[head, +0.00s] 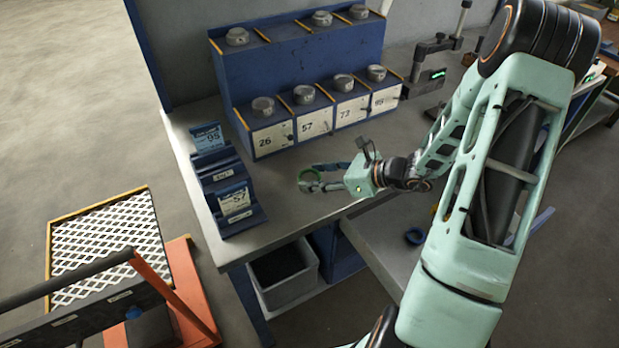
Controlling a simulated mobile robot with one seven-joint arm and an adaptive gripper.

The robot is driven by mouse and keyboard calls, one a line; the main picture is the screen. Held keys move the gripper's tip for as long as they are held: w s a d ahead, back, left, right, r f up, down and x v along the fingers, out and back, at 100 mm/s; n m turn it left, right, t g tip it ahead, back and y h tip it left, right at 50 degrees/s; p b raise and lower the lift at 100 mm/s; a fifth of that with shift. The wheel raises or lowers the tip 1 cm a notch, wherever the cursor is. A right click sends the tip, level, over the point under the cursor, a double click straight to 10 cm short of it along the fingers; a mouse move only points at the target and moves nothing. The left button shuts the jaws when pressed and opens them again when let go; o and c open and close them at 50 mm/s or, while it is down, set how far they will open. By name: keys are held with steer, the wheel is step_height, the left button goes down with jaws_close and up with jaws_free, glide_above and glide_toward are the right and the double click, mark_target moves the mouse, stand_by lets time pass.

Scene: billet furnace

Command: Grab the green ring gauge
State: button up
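The green ring gauge (302,173) is at the grey bench top, right of the blue card rack. My gripper (313,178) reaches in from the right, with its fingertips at the ring. One dark finger runs along the ring's far side and one greyer finger along its near side. The fingers look spread apart with the ring at their tips. I cannot tell whether they press on it, or whether the ring rests on the bench or is slightly raised.
A blue stepped rack (300,62) with numbered labels and several metal pieces stands behind. A blue card rack (229,182) stands left of the ring. A grey bin (284,278) sits under the bench.

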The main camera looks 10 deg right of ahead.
steer(key=c, duration=0.7)
steer(key=shift+r, duration=0.1)
